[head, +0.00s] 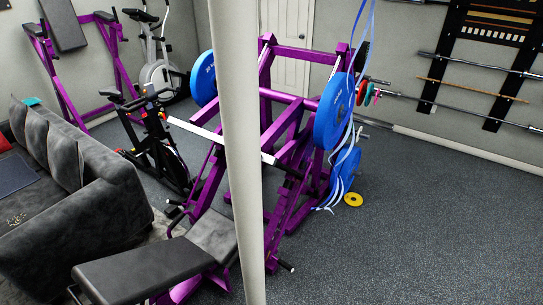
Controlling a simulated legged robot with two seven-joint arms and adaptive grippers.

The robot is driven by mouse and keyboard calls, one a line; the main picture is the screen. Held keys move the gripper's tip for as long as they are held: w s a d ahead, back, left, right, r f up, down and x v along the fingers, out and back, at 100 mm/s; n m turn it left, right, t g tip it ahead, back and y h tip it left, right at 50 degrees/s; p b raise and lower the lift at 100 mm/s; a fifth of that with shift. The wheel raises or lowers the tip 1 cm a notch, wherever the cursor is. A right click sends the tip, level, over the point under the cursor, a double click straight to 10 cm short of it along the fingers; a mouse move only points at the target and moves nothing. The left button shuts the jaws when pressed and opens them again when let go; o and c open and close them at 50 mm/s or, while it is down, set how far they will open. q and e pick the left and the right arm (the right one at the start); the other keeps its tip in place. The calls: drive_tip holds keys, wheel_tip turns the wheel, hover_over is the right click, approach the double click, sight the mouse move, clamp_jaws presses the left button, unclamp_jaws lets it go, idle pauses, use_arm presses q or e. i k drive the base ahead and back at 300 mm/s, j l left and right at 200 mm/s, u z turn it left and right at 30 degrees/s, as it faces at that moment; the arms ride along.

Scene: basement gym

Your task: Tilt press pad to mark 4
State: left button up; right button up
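A purple press machine (285,120) stands in the middle of the head view, with blue weight plates (335,110) on its sides. A long dark pad (140,268) lies roughly level at its near end. A shorter grey pad (213,236) adjoins it at the right and looks slightly tilted. I cannot tell which of these is the press pad, and no numbered marks are readable. A pale post hides part of the machine's frame. Neither of my grippers is in view.
The pale vertical post (238,150) stands in front of the machine. A grey sofa (80,210) is at the left, near an exercise bike (155,145). A small yellow plate (353,199) lies on the floor. Barbells (460,108) hang on the right wall. The right floor (430,230) is clear.

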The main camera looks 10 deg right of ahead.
sight(135, 277)
drive_tip(key=u, duration=1.6)
